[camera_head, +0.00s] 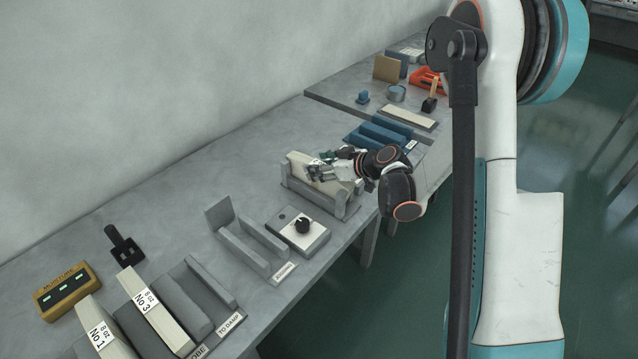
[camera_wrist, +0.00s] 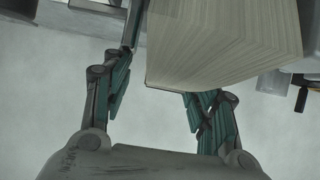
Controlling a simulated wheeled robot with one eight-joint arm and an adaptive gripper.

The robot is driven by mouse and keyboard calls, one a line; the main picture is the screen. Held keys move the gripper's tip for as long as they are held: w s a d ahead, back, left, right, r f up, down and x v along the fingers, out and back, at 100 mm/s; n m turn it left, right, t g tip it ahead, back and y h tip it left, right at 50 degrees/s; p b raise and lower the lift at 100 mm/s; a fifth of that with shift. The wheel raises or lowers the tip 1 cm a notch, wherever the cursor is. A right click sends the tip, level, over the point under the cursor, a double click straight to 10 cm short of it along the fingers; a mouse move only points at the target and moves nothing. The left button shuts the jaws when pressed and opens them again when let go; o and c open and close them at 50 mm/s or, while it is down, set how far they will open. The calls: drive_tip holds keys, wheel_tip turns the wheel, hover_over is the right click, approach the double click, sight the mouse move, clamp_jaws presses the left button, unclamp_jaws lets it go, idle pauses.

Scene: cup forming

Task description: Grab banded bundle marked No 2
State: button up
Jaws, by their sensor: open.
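A pale bundle of stacked sheets (camera_head: 299,163) stands in a grey holder (camera_head: 341,207) at mid-bench; no No 2 marking on it can be read. It fills the upper middle of the wrist view (camera_wrist: 225,40), its sheet edges showing. My gripper (camera_head: 320,168) is open at this bundle. In the wrist view, one finger (camera_wrist: 118,80) is left of the bundle, and the other (camera_wrist: 213,115) shows below it, its tip partly hidden by the bundle. Bundles marked No 1 (camera_head: 104,340) and No 3 (camera_head: 155,312) stand at the lower left.
A grey box with a black knob (camera_head: 300,228) and an empty grey holder (camera_head: 246,240) lie left of my gripper. A yellow moisture meter (camera_head: 62,291) and a black tool (camera_head: 123,245) are farther left. A blue holder (camera_head: 380,135) is just beyond.

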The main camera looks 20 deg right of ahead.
drive_tip(key=shift+w+a+f, duration=0.2)
drive_tip(key=shift+w, duration=0.1)
clamp_jaws()
drive_tip(key=shift+r, duration=0.2)
